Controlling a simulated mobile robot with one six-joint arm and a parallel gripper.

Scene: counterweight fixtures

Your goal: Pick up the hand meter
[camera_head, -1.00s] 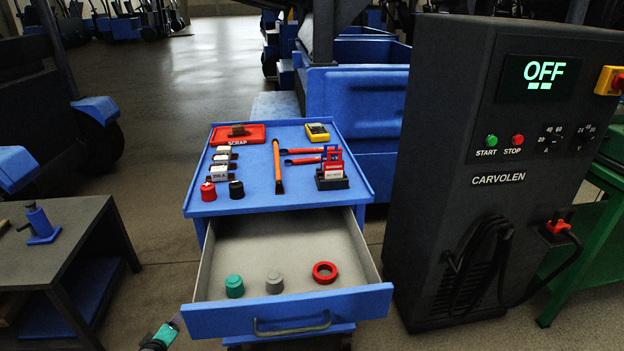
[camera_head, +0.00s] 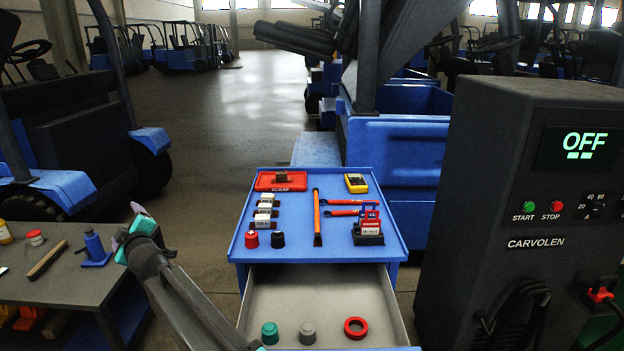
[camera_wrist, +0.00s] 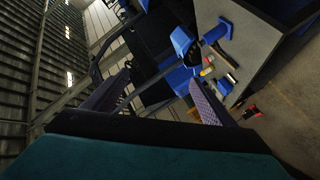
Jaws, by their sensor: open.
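The hand meter (camera_head: 356,183), a small yellow device with a dark face, lies at the back right of the blue cart top (camera_head: 280,246). My gripper (camera_head: 132,228) is raised left of the cart, over the gap beside the grey workbench, well away from the meter. In the wrist view my gripper (camera_wrist: 155,92) shows two spread fingers with nothing between them. The wrist view looks sideways toward the workbench, and the meter does not show there.
The open drawer (camera_head: 400,322) juts forward. A dark charger cabinet (camera_head: 500,235) stands right, a workbench (camera_head: 60,278) left.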

